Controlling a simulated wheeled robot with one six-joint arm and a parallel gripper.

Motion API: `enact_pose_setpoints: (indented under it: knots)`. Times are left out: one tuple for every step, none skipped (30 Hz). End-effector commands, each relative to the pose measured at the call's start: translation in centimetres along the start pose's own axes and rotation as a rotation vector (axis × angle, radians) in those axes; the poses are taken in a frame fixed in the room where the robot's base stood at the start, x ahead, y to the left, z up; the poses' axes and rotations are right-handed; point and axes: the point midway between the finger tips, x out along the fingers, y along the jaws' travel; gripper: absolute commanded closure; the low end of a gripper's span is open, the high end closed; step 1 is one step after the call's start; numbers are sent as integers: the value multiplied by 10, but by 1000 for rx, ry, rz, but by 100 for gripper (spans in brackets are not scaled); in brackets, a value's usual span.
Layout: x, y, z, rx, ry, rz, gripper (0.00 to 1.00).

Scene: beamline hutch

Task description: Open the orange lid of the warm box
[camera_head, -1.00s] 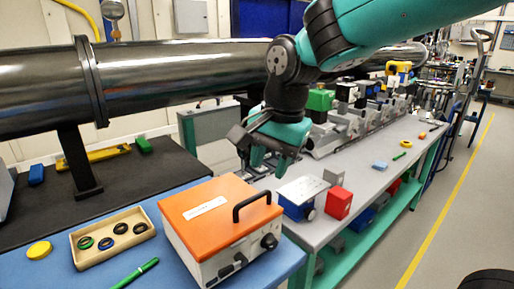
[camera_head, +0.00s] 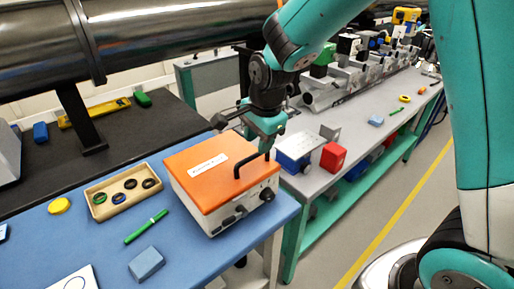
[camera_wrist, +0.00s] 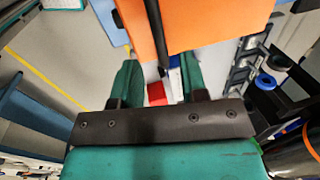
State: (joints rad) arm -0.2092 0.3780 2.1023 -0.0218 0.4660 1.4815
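The warm box (camera_head: 240,212) is a white box with dark knobs on its front, standing on the blue table top. Its orange lid (camera_head: 205,178) lies shut on it, with a white label on top. A black handle (camera_head: 236,172) rises at the lid's right side. My gripper (camera_head: 266,148) is beside the handle's upper part. In the wrist view my gripper (camera_wrist: 160,72) is open, its two teal fingers apart. The black handle (camera_wrist: 155,28) lines up with the gap between them, in front of the orange lid (camera_wrist: 200,22). I cannot tell whether the fingers touch it.
A wooden tray (camera_head: 97,209) of rings, a green pen (camera_head: 146,227), a blue block (camera_head: 147,263) and a yellow disc (camera_head: 59,206) lie left of the box. A red block (camera_head: 333,156) stands on the grey bench to the right. A large dark pipe (camera_head: 170,35) runs behind.

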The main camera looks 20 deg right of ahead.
Motion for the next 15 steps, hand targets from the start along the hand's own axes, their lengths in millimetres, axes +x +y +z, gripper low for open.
enact_pose_setpoints:
  knots:
    - [9, 1, 0, 0, 0, 5, 60]
    - [14, 1, 0, -1, 0, 4, 60]
    - [20, 1, 0, -1, 0, 4, 60]
    - [24, 0, 0, -1, 0, 3, 60]
    - [27, 0, 0, -1, 0, 3, 60]
    - [31, 0, 0, -1, 0, 2, 60]
    - [33, 0, 0, -1, 0, 2, 60]
    - [35, 0, 0, -1, 0, 1, 60]
    - [37, 0, 0, -1, 0, 1, 60]
    - [38, 0, 0, -1, 0, 0, 60]
    - [39, 0, 0, -1, 0, 0, 60]
    - [40, 0, 0, -1, 0, 0, 60]
    - [40, 0, 0, -1, 0, -1, 60]
    - [40, 0, 0, -1, 0, -1, 60]
    - [40, 0, 0, -1, 0, -1, 60]
